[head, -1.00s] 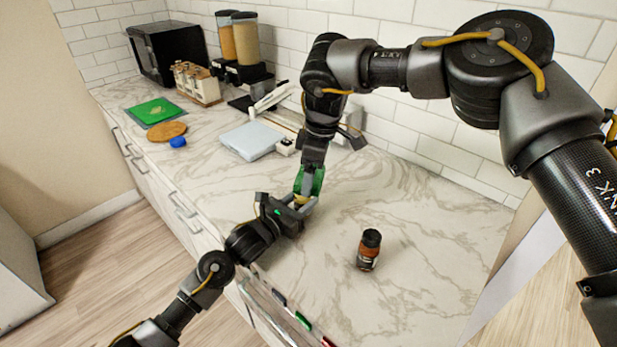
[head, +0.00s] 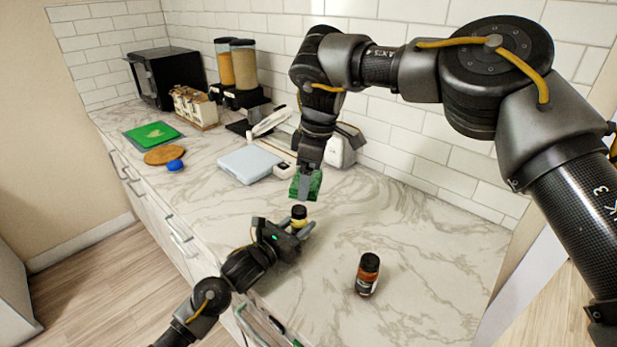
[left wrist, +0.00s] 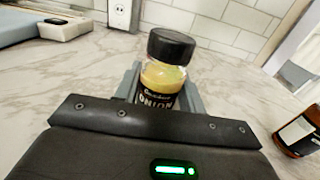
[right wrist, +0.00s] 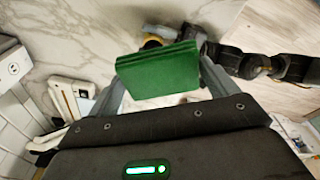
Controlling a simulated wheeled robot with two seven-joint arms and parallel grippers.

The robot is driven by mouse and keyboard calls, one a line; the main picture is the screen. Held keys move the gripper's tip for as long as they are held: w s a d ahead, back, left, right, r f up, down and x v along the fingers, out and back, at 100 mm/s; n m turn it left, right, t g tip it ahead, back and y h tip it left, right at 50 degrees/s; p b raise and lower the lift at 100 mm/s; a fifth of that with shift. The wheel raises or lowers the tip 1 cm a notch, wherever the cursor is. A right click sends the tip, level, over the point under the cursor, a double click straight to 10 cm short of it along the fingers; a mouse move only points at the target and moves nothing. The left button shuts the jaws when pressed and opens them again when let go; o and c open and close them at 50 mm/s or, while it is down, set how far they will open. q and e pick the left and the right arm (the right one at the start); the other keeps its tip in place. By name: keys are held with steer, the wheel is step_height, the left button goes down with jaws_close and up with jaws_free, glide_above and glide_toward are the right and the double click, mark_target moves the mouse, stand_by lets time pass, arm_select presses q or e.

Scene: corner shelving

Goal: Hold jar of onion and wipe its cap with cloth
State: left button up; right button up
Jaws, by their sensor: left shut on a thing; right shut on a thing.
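The jar of onion (left wrist: 163,84) has a black cap (left wrist: 171,46) and a label reading ONION. It stands upright between the fingers of my left gripper (head: 296,229), which is shut on it at the counter. The jar also shows in the head view (head: 299,216). My right gripper (head: 307,179) is shut on a folded green cloth (right wrist: 158,74). In the head view the cloth (head: 305,187) hangs just above the jar's cap, with a small gap between them. In the right wrist view the cloth hides part of the jar.
A second jar (head: 367,274) with a black cap stands on the counter to the right. A scale (head: 250,165) lies behind, and a green cutting board (head: 152,135) and a blue object (head: 175,165) are at the left.

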arm_select(q)
steer(key=o, duration=1.1)
steer(key=shift+o, duration=0.2)
steer(key=v, duration=1.2)
